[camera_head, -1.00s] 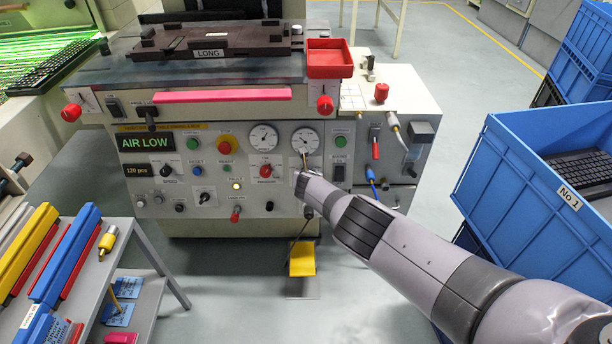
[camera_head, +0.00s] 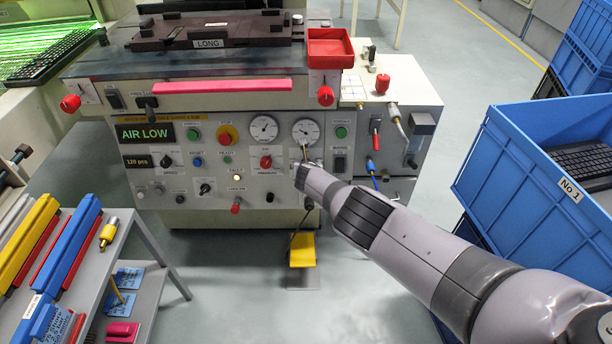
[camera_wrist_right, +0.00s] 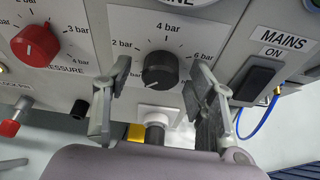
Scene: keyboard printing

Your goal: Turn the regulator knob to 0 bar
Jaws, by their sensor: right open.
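The black regulator knob (camera_wrist_right: 160,70) sits on the grey panel (camera_wrist_right: 205,35) under a scale marked 2, 4 and 6 bar. Its exact pointer direction is hard to read. My right gripper (camera_wrist_right: 161,74) is open, with one finger on each side of the knob. I cannot tell whether the fingers touch it. In the head view my right gripper (camera_head: 303,174) reaches the panel below the right-hand gauge (camera_head: 306,131) and hides the knob. My left gripper is in neither current view.
A red pressure knob (camera_wrist_right: 35,45) is left of the gripper, and the black MAINS switch (camera_wrist_right: 255,80) is close on its right. A blue hose (camera_wrist_right: 262,118) hangs below the switch. Blue crates (camera_head: 530,185) stand right of my arm. A tool cart (camera_head: 140,240) stands at lower left.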

